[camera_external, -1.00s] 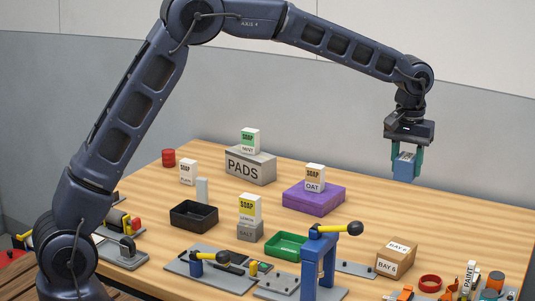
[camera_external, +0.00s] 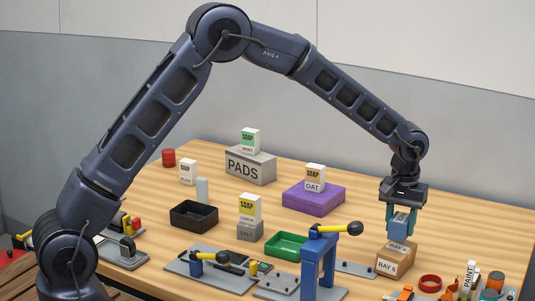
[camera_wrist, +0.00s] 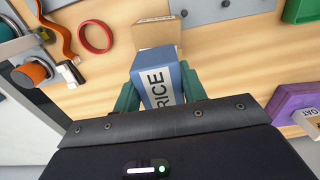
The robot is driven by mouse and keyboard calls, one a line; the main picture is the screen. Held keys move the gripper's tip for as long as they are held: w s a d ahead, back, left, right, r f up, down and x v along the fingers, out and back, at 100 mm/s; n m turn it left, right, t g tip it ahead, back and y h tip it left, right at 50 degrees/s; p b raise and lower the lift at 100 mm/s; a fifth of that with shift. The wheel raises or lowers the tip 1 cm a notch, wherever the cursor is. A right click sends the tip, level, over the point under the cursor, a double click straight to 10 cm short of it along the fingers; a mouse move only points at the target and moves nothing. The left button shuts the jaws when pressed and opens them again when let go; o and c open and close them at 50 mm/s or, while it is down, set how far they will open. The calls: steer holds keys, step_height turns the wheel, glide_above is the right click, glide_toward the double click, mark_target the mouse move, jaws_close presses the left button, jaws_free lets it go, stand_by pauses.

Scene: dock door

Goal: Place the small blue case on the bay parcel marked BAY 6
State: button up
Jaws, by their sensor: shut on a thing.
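The small blue case (camera_external: 399,224) is held upright between the green fingers of my gripper (camera_external: 401,219). In the wrist view the case (camera_wrist: 160,82) shows a white label reading RICE, between the fingertips (camera_wrist: 158,88). The bay parcel (camera_external: 391,265), a brown box marked BAY 6 on its front, stands directly below the case in the outside view. In the wrist view the parcel (camera_wrist: 157,32) shows just beyond the case and is partly hidden by it. I cannot tell whether the case touches the parcel's top.
A blue clamp stand with a yellow handle (camera_external: 335,229) stands left of the parcel. A purple block (camera_external: 314,199) and green tray (camera_external: 288,245) are farther left.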

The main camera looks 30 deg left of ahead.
mark_target(399, 234)
steer(key=shift+f, duration=1.5)
steer(key=o, duration=1)
steer(key=shift+f, duration=0.1)
